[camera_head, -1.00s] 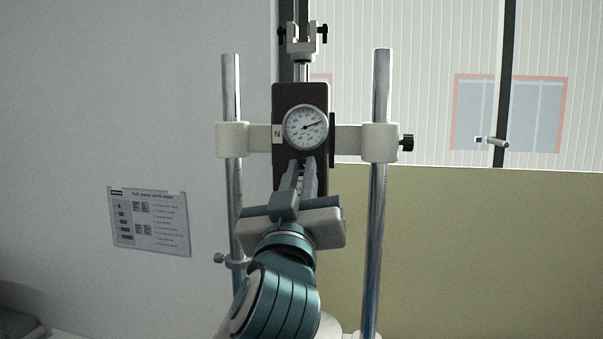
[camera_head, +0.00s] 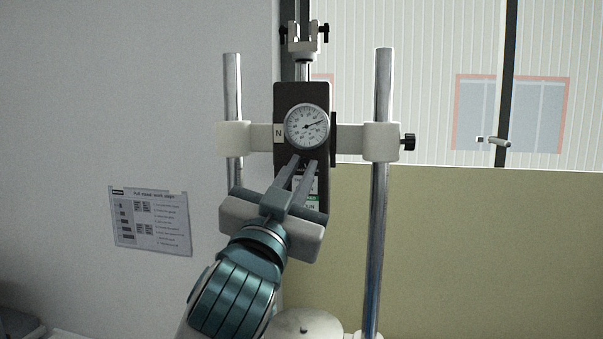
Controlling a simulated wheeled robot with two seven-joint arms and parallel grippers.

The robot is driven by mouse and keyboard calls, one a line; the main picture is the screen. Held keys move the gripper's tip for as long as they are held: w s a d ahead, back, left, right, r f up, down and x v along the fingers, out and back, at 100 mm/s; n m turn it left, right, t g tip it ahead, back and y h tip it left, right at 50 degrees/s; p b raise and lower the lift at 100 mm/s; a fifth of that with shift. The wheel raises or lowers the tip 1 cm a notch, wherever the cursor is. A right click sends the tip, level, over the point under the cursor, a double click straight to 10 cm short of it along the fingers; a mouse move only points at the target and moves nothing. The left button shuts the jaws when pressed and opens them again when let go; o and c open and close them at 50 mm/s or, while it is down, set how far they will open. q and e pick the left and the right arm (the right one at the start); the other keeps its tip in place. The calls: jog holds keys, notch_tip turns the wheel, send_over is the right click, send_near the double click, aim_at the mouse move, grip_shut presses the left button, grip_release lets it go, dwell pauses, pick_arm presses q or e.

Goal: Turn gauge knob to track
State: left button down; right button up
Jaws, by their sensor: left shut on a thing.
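The force gauge (camera_head: 283,98) is a dark upright body with a round white dial (camera_head: 307,127) on its front. The dial's needle points right and slightly up. My left gripper (camera_head: 304,161) comes up from the lower left, its fingers tilted up to the right. A white and green label shows on the gauge body behind the fingers. My right gripper is not in view.
Two chrome posts, left (camera_head: 232,88) and right (camera_head: 381,95), flank the gauge, joined to it by white clamps. A black side knob (camera_head: 408,142) sticks out at the right clamp. A round light base (camera_head: 304,325) is below. An instruction sheet (camera_head: 150,222) hangs on the left wall.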

pick_arm(q)
jog(key=m+g+h, duration=0.1)
jog(key=m, duration=0.2)
jog(key=m+g+h, duration=0.1)
jog(key=m, duration=0.2)
jog(key=m+h, duration=0.1)
jog(key=m, duration=0.2)
jog(key=shift+w+a+r+g, duration=0.1)
jog(key=shift+a+r+g, duration=0.15)
jog(key=shift+a+g, duration=0.15)
jog(key=m, duration=0.2)
jog(key=m+g+h, duration=0.1)
jog(key=m, duration=0.1)
jog(key=shift+r+g, duration=0.15)
jog(key=shift+g, duration=0.15)
jog(key=shift+m+g, duration=0.6)
jog(key=shift+m, duration=0.9)
jog(key=c, duration=1.7)
grip_release()
jog(key=shift+c, duration=0.2)
